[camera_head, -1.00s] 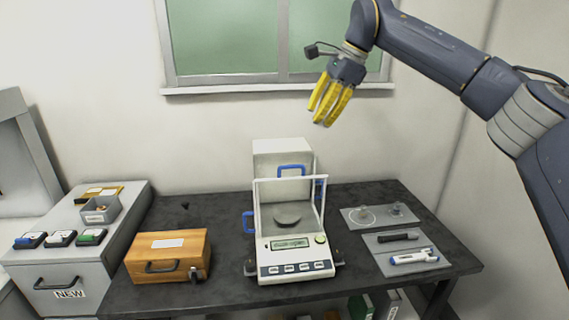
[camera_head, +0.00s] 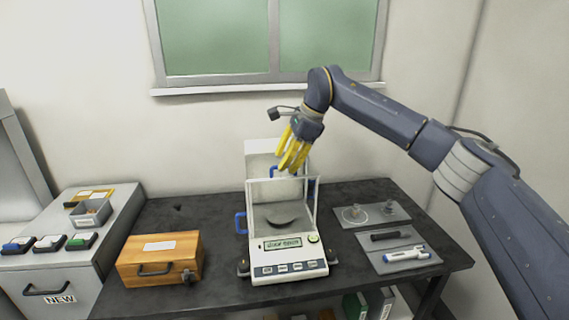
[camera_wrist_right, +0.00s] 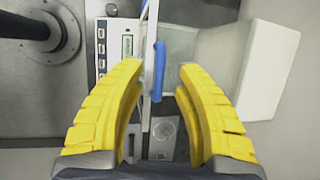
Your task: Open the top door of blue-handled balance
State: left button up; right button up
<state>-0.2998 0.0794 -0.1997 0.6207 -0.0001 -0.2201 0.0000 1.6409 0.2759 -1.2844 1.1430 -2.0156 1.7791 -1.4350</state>
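The white balance (camera_head: 288,258) stands on the dark table, with its clear weighing chamber above the front panel. A blue handle (camera_head: 273,170) shows at the chamber's top, partly hidden by my right gripper (camera_head: 290,165). My right gripper is open and empty, pointing down just above the top of the balance. In the right wrist view the blue handle (camera_wrist_right: 159,72) lies between the two spread yellow fingertips, apart from both. The glass top (camera_wrist_right: 179,50) is beside it. The top door looks closed. My left gripper is not in view.
Another blue handle (camera_head: 240,222) is on the chamber's left side. The tall white rear housing (camera_head: 262,146) stands behind the chamber. A wooden case (camera_head: 160,270) is at left.

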jog(key=shift+a+f, duration=0.2)
jog(key=shift+f, duration=0.3)
jog(key=shift+c, duration=0.4)
grip_shut()
